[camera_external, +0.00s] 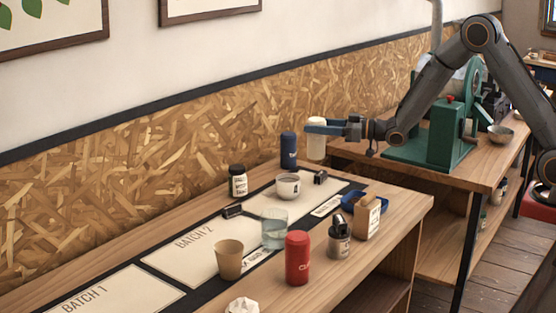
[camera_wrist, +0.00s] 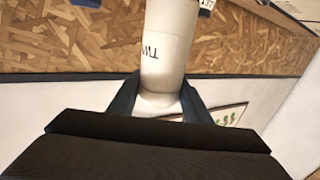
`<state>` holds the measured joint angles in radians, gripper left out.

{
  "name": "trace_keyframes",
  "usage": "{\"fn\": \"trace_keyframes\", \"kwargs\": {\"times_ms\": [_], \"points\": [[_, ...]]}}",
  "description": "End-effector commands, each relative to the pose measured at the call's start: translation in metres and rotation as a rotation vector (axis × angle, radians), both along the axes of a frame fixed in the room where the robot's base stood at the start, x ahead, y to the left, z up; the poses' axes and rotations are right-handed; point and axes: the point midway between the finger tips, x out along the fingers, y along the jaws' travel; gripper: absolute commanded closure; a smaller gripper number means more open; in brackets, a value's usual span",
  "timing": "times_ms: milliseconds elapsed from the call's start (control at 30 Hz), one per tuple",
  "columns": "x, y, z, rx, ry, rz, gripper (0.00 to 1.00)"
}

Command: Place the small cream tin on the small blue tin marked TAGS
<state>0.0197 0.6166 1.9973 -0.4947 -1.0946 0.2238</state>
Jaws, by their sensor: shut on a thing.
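The cream tin (camera_external: 316,148) is upright in the air, held between the blue fingers of my gripper (camera_external: 322,127). In the wrist view the cream tin (camera_wrist: 168,45) shows dark lettering upside down, and my gripper (camera_wrist: 158,98) is closed around one end of it. The blue tin (camera_external: 288,150) stands upright at the back of the table against the wall; its marking is too small to read. My gripper and the cream tin are right of the blue tin and apart from it. The wrist view is upside down and shows no clear blue tin.
Near the blue tin are a white cup (camera_external: 288,187) and a dark jar (camera_external: 238,183). A glass (camera_external: 274,230), a tan cup (camera_external: 229,260) and a red tin (camera_external: 298,260) stand further forward. A green machine (camera_external: 437,143) is on the right bench. The wall runs close behind.

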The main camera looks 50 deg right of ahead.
Motion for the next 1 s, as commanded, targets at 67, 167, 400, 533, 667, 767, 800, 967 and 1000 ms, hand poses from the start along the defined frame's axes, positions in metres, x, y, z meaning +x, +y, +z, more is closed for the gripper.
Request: {"fn": "trace_keyframes", "kwargs": {"times_ms": [67,167,400,533,667,767,800,967,1000], "points": [[0.029,-0.013,0.014,-0.010,-0.010,-0.047,0.90],[0.068,-0.033,0.034,-0.018,-0.014,-0.117,0.90],[0.142,-0.078,0.086,-0.004,-0.010,-0.264,0.90],[0.165,-0.092,0.105,0.010,-0.005,-0.311,0.90],[0.175,-0.099,0.113,0.019,0.001,-0.332,0.90],[0.177,-0.101,0.102,0.022,0.006,-0.338,0.90],[0.176,-0.101,0.095,0.022,0.007,-0.338,0.90],[0.176,-0.101,0.068,0.021,0.005,-0.337,0.90],[0.176,-0.101,0.063,0.021,0.004,-0.337,0.90]]}}
